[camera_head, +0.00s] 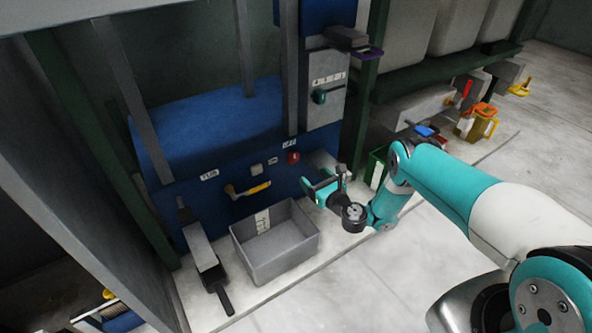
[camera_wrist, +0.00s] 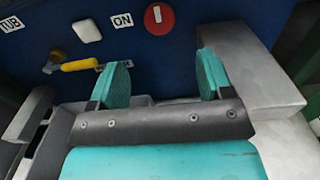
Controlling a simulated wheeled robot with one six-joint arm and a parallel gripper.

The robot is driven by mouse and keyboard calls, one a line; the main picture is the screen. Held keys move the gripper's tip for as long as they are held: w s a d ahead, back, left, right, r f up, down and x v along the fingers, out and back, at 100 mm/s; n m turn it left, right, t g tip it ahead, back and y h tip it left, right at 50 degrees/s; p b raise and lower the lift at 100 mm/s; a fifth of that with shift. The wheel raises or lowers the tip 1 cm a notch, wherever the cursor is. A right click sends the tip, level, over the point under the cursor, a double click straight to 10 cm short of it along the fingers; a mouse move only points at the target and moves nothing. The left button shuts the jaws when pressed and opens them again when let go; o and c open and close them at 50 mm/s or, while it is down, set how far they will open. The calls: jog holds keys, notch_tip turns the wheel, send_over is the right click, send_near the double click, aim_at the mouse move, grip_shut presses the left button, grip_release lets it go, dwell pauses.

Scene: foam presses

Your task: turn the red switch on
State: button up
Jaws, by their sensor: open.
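The red switch (camera_head: 293,157) is a round red disc on the blue front panel of the press. In the wrist view the red switch (camera_wrist: 158,18) shows a white upright bar, and an ON label (camera_wrist: 122,20) sits just to its left. My gripper (camera_head: 318,186) is in front of the panel, below and right of the switch in the head view. In the wrist view my gripper (camera_wrist: 163,77) has its two teal fingers spread wide with nothing between them. The switch lies beyond the gap between the fingers, apart from both.
A white square button (camera_wrist: 87,30) and a yellow-handled lever (camera_head: 250,189) are on the panel left of the switch. A grey bin (camera_head: 290,258) stands below. A grey block (camera_wrist: 250,70) juts out close to the right finger.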

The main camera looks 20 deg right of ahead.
aim_at(294, 158)
jog(key=b, duration=0.2)
jog(key=w+b, duration=0.1)
jog(key=b, duration=0.2)
jog(key=w+b, duration=0.1)
jog(key=b, duration=0.2)
jog(key=shift+a+f, duration=0.25)
jog(key=shift+f, duration=0.15)
jog(key=b, duration=0.2)
jog(key=shift+a+b, duration=0.15)
jog(key=shift+b, duration=0.15)
jog(key=shift+r+b+x, duration=0.2)
jog(key=shift+b+x, duration=0.55)
jog(key=shift+x, duration=1.45)
jog(key=shift+r+b+x, duration=0.2)
jog(key=shift+b+x, duration=0.55)
jog(key=shift+x, duration=1.4)
jog(key=c, duration=0.9)
